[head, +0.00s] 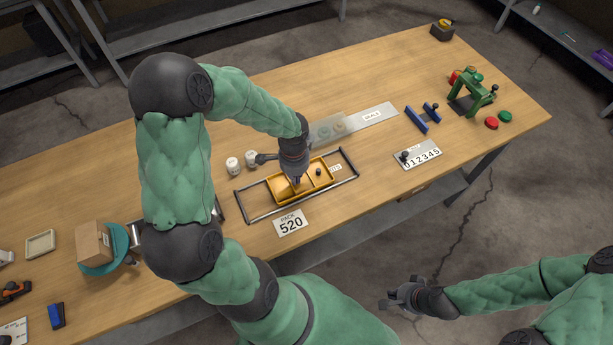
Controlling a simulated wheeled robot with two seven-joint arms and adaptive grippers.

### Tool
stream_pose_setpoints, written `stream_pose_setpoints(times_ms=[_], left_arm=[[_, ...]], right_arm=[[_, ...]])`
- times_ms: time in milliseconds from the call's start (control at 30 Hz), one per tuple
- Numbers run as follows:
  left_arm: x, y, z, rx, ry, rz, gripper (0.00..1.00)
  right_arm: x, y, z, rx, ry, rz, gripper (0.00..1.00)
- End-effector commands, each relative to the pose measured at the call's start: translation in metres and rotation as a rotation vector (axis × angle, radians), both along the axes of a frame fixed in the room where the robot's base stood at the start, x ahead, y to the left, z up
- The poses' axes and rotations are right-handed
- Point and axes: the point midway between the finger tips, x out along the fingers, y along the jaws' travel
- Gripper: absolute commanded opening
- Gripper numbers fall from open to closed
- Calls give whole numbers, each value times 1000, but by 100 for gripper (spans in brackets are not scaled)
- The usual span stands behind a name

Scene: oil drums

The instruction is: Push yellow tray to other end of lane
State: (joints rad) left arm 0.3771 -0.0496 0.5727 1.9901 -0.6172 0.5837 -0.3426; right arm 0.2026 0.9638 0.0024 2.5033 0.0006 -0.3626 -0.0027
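The yellow tray (323,184) lies on the table inside a lane (262,213) bounded by dark metal rails. It sits around the middle of the lane, with bare lane showing at the left end and a shorter stretch at the right. The tray has dividers and a small dark knob. My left gripper (297,182) points down into the left part of the tray; its fingertips are small and partly hidden, so I cannot tell whether they are open or touch it. My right gripper (397,298) is away from the table, above the floor, with its fingers apart and empty.
A "PACK 520" card (290,222) lies in front of the lane. White cups (233,165) stand behind its left end. A clear-covered seals strip (370,116) lies behind it. A number plate (418,154) and green press (472,92) are to the right. A cardboard box (93,241) is at left.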

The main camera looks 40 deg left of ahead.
Motion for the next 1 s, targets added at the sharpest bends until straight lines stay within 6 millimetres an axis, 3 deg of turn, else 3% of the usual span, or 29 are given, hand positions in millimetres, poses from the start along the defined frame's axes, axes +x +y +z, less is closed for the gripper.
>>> stream_pose_setpoints(times_ms=[1000], left_arm=[[-22,13,0,0,1,1,0]], right_arm=[[0,0,4,0,0,0,0]])
